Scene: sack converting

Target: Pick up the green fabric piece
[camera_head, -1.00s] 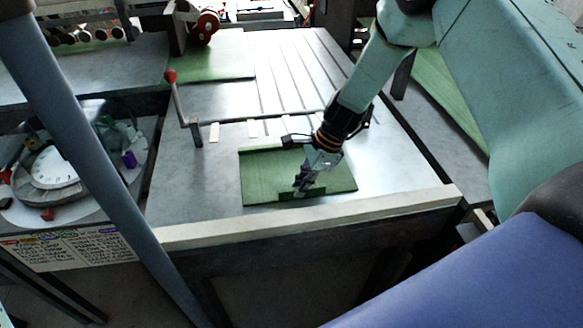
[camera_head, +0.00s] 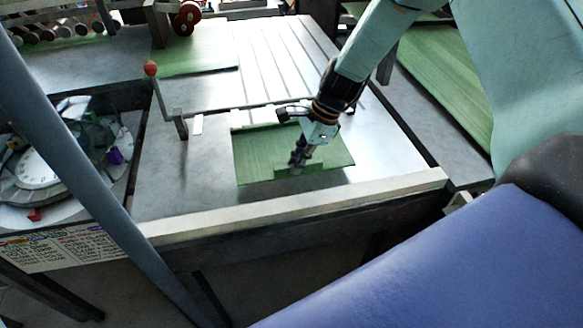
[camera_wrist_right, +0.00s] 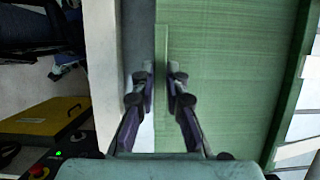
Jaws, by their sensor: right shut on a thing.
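The green fabric piece (camera_head: 262,152) is a flat rectangle over the front part of the grey metal table (camera_head: 200,185). A dark band like a shadow shows along its front right edge, and it seems slightly raised off the table. My right gripper (camera_head: 297,163) points down at the front edge of the piece and is shut on it. In the right wrist view the fingers (camera_wrist_right: 162,85) close on the near edge of the green fabric (camera_wrist_right: 220,70), which fills much of that view. My left gripper is not in view.
A pale rail (camera_head: 300,206) runs along the table's front edge. A red-knobbed lever (camera_head: 151,69) stands at the left. Other green sheets lie at the back left (camera_head: 205,55) and right (camera_head: 448,75). A round dial tray (camera_head: 45,170) is at far left.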

